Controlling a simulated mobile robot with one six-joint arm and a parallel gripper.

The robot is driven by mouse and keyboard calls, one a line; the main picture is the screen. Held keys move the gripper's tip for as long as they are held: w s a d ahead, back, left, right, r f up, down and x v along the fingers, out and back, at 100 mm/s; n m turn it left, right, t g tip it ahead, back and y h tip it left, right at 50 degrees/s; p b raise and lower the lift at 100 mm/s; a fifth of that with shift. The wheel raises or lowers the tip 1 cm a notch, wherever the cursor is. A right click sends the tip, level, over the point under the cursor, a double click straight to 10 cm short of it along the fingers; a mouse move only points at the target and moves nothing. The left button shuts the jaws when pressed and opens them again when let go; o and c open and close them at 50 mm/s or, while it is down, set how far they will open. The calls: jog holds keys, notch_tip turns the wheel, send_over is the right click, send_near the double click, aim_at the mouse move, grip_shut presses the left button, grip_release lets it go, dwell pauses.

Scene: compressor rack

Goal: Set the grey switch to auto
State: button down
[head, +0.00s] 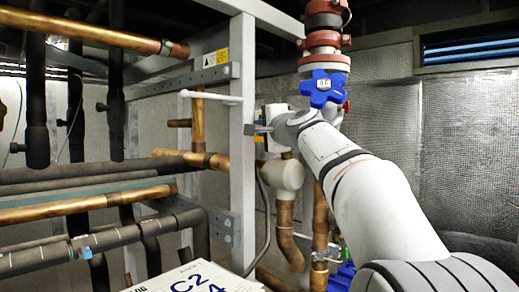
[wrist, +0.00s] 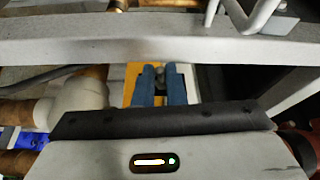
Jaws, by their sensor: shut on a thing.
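My gripper (wrist: 161,84) shows in the wrist view as two blue fingers close together in front of an orange-yellow plate (wrist: 131,84). The fingers are shut on a small dark grey piece, the grey switch (wrist: 160,74), mostly hidden between them. Which position the switch points to cannot be read. In the head view my gripper (head: 252,129) is beside the light grey upright post, at the end of my white arm. The switch cannot be made out there.
The grey upright post (head: 242,150) stands close by the gripper. A blue valve handwheel (head: 323,88) on a red-flanged pipe is above right. A white pipe fitting (head: 283,174) is just below. Copper and black pipes fill the left.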

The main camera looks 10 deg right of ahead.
jog(key=n+b, duration=0.1)
jog(key=b, duration=0.2)
jog(key=f+n+t+b, duration=0.1)
jog(key=n+b, duration=0.1)
jog(key=b, duration=0.1)
jog(key=shift+d+y, duration=0.15)
jog(key=shift+y, duration=0.15)
jog(key=shift+n+b, duration=0.4)
jog(key=c, duration=1.5)
grip_release()
jog(key=b+v, duration=0.3)
jog(key=v, duration=0.4)
jog(key=shift+s+d+f, duration=0.1)
jog(key=shift+s+d, duration=0.05)
jog(key=shift+s, duration=0.15)
